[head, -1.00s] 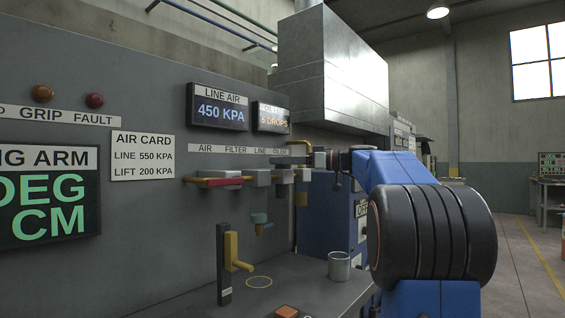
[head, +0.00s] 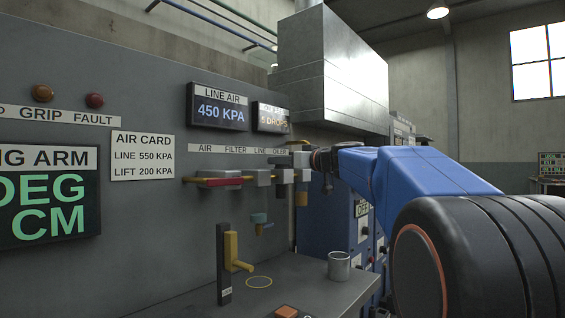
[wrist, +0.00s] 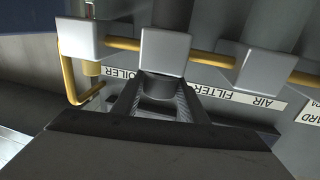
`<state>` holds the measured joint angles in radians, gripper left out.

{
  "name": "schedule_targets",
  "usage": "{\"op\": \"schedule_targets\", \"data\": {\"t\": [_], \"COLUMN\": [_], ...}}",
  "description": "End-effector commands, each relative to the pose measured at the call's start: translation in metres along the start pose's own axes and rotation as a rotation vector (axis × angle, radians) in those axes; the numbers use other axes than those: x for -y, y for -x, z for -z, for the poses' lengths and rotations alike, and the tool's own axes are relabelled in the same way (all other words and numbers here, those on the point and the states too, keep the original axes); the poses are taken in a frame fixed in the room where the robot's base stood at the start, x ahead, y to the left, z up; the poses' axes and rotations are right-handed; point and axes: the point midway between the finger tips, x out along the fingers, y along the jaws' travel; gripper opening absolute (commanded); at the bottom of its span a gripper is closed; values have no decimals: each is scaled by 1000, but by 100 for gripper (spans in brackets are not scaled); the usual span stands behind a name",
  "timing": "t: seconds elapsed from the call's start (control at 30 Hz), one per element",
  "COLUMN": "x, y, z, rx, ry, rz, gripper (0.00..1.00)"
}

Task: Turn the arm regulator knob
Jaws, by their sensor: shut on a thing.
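My gripper (wrist: 158,98) has its two fingers shut on a dark round knob (wrist: 157,84). The knob sits on a light grey block (wrist: 165,52) of the air line, in the middle of the wrist view. In the head view my gripper (head: 303,160) is at the right end of the row of units, and the knob is hidden there. I cannot read a label marking this knob as the arm regulator. The line air display (head: 218,107) reads 450 KPA. The air card (head: 143,156) lists LINE 550 KPA and LIFT 200 KPA.
A yellow pipe (wrist: 207,57) links neighbouring blocks close on both sides. A red-edged valve unit (head: 218,180) is at the row's left end. Below are a yellow lever (head: 233,252) on a dark post and a metal cup (head: 339,266) on the bench.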

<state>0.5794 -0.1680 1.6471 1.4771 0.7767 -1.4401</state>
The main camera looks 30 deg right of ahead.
Motion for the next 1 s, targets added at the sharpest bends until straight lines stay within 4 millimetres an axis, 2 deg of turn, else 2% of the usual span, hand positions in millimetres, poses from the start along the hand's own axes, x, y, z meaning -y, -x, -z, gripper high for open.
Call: {"op": "schedule_targets", "data": {"t": [0.4, 1.0], "x": [2, 0], "y": [-1, 0], "z": [0, 0], "rx": [0, -1], "ry": [2, 1], "rz": [-239, -355], "gripper": [17, 17]}}
